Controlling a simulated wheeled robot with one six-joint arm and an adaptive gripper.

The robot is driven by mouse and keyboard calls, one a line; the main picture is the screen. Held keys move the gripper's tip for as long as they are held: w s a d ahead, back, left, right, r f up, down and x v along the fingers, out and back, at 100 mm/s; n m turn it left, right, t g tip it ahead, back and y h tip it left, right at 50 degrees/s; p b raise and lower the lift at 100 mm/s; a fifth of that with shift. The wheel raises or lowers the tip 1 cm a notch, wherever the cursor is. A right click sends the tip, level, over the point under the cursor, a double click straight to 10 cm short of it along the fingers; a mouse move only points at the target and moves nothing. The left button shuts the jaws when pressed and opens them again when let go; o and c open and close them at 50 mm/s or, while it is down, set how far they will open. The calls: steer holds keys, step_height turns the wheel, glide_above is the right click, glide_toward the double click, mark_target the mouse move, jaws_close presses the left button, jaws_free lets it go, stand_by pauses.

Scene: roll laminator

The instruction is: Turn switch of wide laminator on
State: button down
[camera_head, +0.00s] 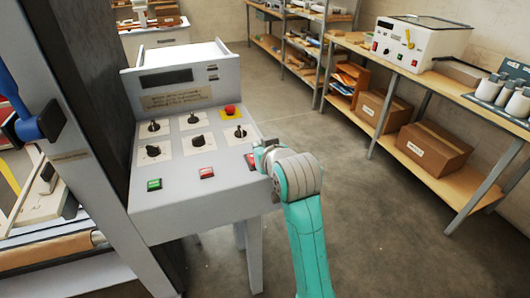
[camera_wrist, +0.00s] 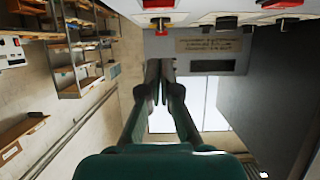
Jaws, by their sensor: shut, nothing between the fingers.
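The wide laminator's control panel (camera_head: 175,205) is a grey box with a sloped face at the left of the head view. It carries several black rotary switches, including an upper left one (camera_head: 153,126), an upper right one (camera_head: 239,131) and a lower middle one (camera_head: 198,141). I cannot tell from labels which is the on switch. My gripper (camera_head: 262,152) is at the panel's right edge, near the right red button (camera_head: 250,161); its fingertips are partly hidden there. In the wrist view my gripper (camera_wrist: 160,72) is shut and empty, with panel controls at the top.
A red emergency stop (camera_head: 230,111) on a yellow plate, a green button (camera_head: 154,184) and a middle red button (camera_head: 206,173) share the panel. A dark upright frame stands left. A wooden bench (camera_head: 407,74) with a white machine (camera_head: 408,42) is at right. The floor between is clear.

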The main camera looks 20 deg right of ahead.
steer(key=shift+x, duration=0.85)
steer(key=f, duration=0.2)
steer(key=shift+s+f, duration=0.25)
steer(key=shift+s, duration=0.15)
steer(key=shift+s+f, duration=0.1)
steer(key=shift+f, duration=0.55)
steer(key=shift+s+f, duration=0.15)
steer(key=shift+f, duration=0.3)
steer(key=shift+r, duration=0.15)
steer(key=shift+r, duration=0.7)
steer(key=shift+r, duration=0.1)
